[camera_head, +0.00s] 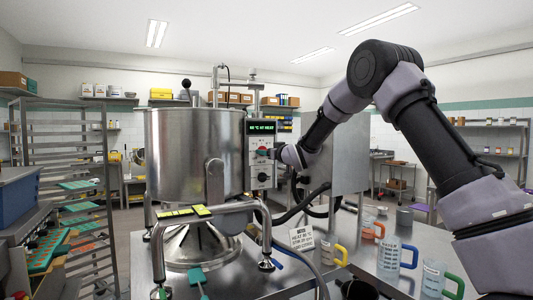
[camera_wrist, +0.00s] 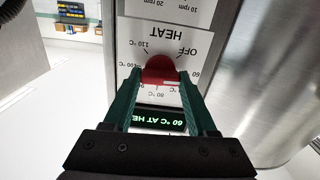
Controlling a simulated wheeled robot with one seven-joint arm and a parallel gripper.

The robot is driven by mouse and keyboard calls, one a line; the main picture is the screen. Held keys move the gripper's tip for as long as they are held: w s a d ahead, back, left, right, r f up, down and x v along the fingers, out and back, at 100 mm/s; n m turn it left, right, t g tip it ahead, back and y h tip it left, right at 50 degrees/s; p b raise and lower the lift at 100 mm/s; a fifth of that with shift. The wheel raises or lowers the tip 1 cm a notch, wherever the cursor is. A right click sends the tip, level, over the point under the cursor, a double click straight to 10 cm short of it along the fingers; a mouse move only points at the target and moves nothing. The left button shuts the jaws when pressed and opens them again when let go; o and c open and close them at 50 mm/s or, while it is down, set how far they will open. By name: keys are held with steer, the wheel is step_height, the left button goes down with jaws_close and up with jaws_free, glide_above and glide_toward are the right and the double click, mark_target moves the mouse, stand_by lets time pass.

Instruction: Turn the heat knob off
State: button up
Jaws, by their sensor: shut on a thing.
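The heat knob (camera_wrist: 159,70) is a round red knob on a white dial plate marked HEAT, with OFF and several temperature marks, upside down in the wrist view. In the head view the knob (camera_head: 263,142) shows small on the control panel beside the steel kettle. My gripper (camera_wrist: 160,78) is shut on the knob, with one green finger on each side. It also shows in the head view (camera_head: 269,152), reaching the panel from the right. The knob's pointer is hard to make out. A green-lit display (camera_wrist: 158,119) reads 60 °C AT HE, the rest cut off.
The large steel kettle (camera_head: 190,155) stands left of the panel (camera_head: 259,170). A second knob (camera_head: 262,178) sits below on it. Measuring jugs with coloured handles (camera_head: 390,258) and a note card (camera_head: 301,238) stand on the steel table at the front right. A tray rack (camera_head: 70,190) is at left.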

steer(key=shift+n, duration=4.1)
steer(key=o, duration=1.4)
steer(key=shift+c, duration=0.2)
steer(key=v, duration=1.1)
